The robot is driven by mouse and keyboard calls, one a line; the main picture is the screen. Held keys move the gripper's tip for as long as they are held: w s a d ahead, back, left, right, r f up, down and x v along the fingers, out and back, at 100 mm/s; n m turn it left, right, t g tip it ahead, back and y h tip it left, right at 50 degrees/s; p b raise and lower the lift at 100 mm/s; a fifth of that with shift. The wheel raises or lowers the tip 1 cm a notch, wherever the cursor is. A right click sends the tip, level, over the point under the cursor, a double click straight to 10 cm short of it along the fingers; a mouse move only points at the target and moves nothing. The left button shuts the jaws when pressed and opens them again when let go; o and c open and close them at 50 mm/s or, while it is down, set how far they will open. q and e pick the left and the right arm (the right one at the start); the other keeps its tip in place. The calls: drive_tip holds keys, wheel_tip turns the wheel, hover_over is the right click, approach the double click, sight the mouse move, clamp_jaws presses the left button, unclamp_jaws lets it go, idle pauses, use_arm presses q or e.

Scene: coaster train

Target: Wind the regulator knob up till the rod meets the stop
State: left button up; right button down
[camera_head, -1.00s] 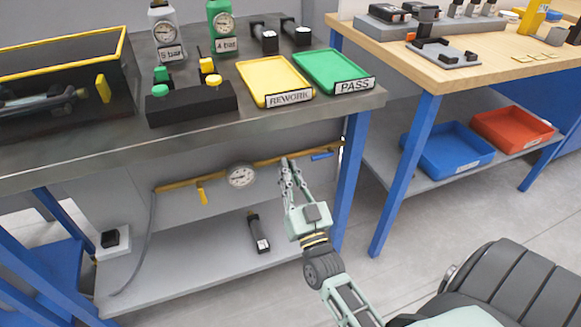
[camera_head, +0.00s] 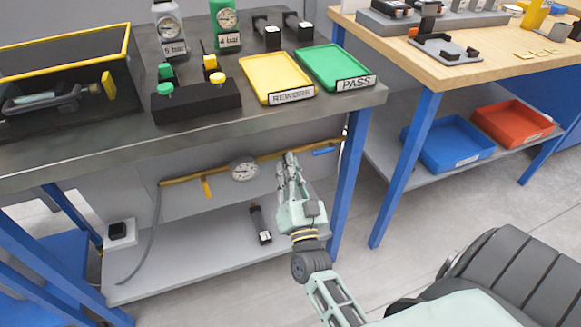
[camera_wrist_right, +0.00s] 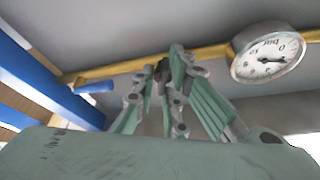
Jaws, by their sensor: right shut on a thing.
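My right gripper (camera_head: 290,157) reaches under the steel bench to the yellow pipe (camera_head: 222,175). In the right wrist view its fingers (camera_wrist_right: 168,66) close around a small dark brownish piece at the pipe, which appears to be the regulator knob (camera_wrist_right: 161,70). The fingers hide most of it. A round white gauge (camera_head: 244,172) sits on the pipe to the left of the gripper; it shows at the right in the wrist view (camera_wrist_right: 268,52), with a dark needle. I cannot make out the rod or the stop. My left gripper is out of view.
A blue lever (camera_head: 324,151) is right of the gripper, near the blue bench leg (camera_head: 349,185). A yellow lever (camera_head: 207,187) hangs from the pipe. The benchtop is close above.

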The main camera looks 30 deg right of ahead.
drive_tip(key=shift+f, duration=0.1)
drive_tip(key=c, duration=1.8)
unclamp_jaws()
drive_tip(key=v, duration=1.2)
